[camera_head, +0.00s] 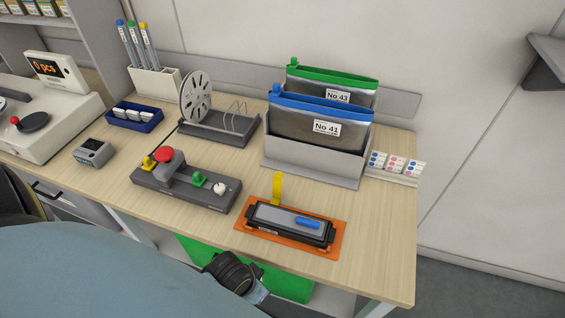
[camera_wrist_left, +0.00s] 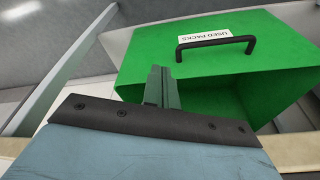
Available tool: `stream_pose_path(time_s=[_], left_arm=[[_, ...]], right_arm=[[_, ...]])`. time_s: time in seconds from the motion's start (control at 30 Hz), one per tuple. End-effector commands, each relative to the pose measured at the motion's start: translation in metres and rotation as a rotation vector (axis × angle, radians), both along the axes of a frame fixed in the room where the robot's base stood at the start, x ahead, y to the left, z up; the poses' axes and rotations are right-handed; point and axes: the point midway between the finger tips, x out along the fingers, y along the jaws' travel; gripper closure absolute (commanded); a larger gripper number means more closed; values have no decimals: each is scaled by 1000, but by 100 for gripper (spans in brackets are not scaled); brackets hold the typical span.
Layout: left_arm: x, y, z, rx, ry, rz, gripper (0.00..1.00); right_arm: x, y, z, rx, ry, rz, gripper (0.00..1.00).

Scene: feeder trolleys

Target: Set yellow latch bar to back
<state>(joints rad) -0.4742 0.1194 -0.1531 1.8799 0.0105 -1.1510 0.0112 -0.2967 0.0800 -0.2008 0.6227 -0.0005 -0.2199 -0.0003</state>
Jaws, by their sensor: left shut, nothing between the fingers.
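The yellow latch bar (camera_head: 277,187) stands upright at the back edge of a black and grey unit, left of its middle. The unit (camera_head: 272,219) sits on an orange base (camera_head: 246,240) near the table's front edge and has a blue piece (camera_head: 308,222) on top. In the left wrist view, my left gripper (camera_wrist_left: 162,88) is shut and empty, in front of a green box and away from the latch bar. In the head view, a black part of my arm shows below the table's front edge; its fingers cannot be made out there. My right gripper is not in view.
The green box (camera_wrist_left: 205,60) with a black handle is below the table. A control box (camera_head: 185,185) with a red button stands left of the unit. A grey holder (camera_head: 310,160) with pouches stands behind it. Bare tabletop (camera_head: 375,240) lies to the right.

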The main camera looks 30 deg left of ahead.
Motion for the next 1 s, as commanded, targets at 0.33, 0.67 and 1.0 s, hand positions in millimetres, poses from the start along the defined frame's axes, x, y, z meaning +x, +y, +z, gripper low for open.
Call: stream_pose_path(time_s=[0.33,0.67,1.0], left_arm=[[12,-5,122,-19,-47,2,100],[62,-31,187,-103,-73,-25,100],[143,-32,200,-117,-30,9,100]], right_arm=[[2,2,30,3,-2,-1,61],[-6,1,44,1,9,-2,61],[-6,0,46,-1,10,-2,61]])
